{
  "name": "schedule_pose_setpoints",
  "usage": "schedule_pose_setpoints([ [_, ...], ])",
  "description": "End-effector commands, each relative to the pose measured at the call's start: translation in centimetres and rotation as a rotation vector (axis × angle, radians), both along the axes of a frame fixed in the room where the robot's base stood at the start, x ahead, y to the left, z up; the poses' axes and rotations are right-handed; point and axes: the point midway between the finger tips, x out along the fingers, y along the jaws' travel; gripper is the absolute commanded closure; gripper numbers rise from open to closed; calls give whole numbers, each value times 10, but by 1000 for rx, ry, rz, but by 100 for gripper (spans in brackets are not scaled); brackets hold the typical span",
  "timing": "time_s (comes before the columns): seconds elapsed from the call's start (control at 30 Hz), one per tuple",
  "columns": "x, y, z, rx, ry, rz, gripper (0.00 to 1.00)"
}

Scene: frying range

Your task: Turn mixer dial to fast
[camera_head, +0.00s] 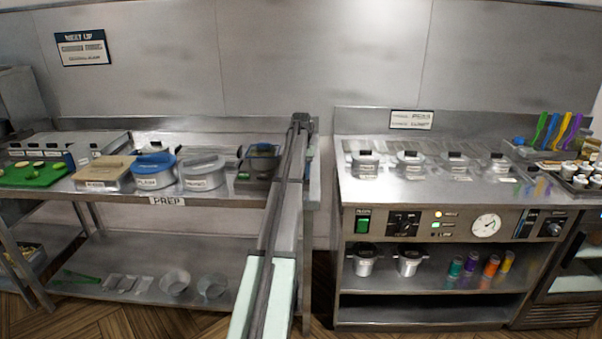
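The steel range's front panel holds a black control plate with two small knobs (403,223), left of centre. A separate dark round knob (553,228) sits at the panel's far right. The lettering is too small to read, so I cannot tell which is the mixer dial or where it points. A white round gauge (486,225) with a green mark lies between them. My arm rises from the bottom centre, left of the range. Its far end (302,123) is small and dark, apart from the panel; I cannot make out fingers there.
A green switch (362,224) and small lamps (438,224) share the panel. Lidded pots (410,165) are set in the range top. The prep table (130,202) at left bears a blue-lidded tub (153,170). The space in front of the panel looks clear.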

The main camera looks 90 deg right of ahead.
Motion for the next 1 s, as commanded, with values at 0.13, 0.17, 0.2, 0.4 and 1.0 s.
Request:
schedule_pose_setpoints([
  [0.13,0,0,0,0,0,-136,88],
  [0.17,0,0,0,0,0,-163,88],
  [0.2,0,0,0,0,0,-197,88],
  [0.4,0,0,0,0,0,-347,88],
  [1.0,0,0,0,-1,0,-531,88],
])
